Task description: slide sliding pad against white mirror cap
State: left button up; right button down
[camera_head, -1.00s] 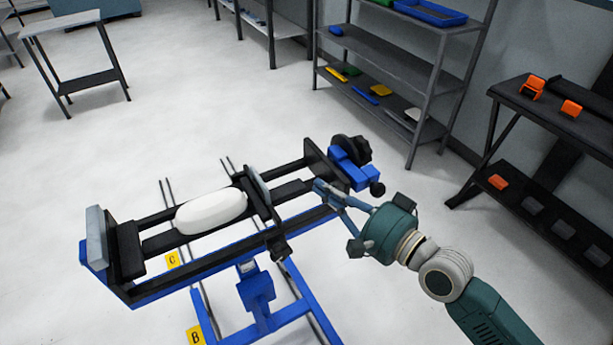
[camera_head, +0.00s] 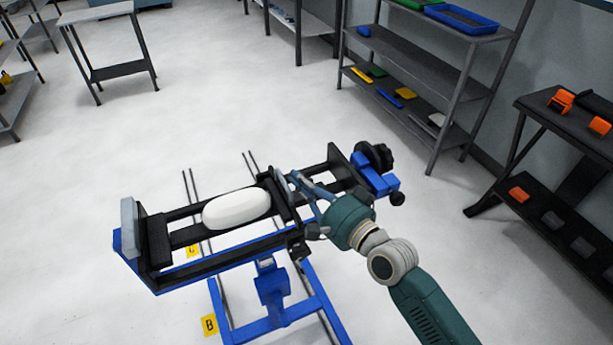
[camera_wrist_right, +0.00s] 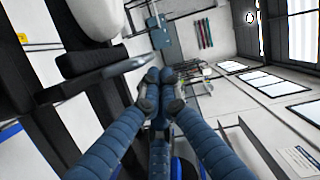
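The white mirror cap (camera_head: 238,208) lies across the black rails of a blue-framed clamping stand, between a grey end plate (camera_head: 130,226) on the left and the sliding pad (camera_head: 281,186) on the right. A narrow gap shows between pad and cap. In the right wrist view the pad (camera_wrist_right: 126,66) is a grey-edged plate, with the white cap (camera_wrist_right: 97,17) beyond it. My right gripper (camera_head: 293,177) is at the right side of the pad; whether it touches is unclear. Its fingertips meet in the right wrist view (camera_wrist_right: 158,78), with nothing visible between them. My left gripper is not in view.
A blue screw block with a black handwheel (camera_head: 376,157) stands at the stand's right end. A shelf unit (camera_head: 425,50) and a dark table with orange parts (camera_head: 570,110) stand at the right. The floor left of the stand is clear.

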aim_at(261, 203)
jog(key=s+a+p, duration=0.1)
jog(key=a, duration=0.2)
jog(key=s+a+p, duration=0.1)
jog(key=a+p, duration=0.1)
jog(key=a, duration=0.1)
jog(key=s+a+p, duration=0.1)
jog(key=a, duration=0.2)
jog(key=shift+s, duration=0.4)
jog(key=shift+w+d, duration=0.1)
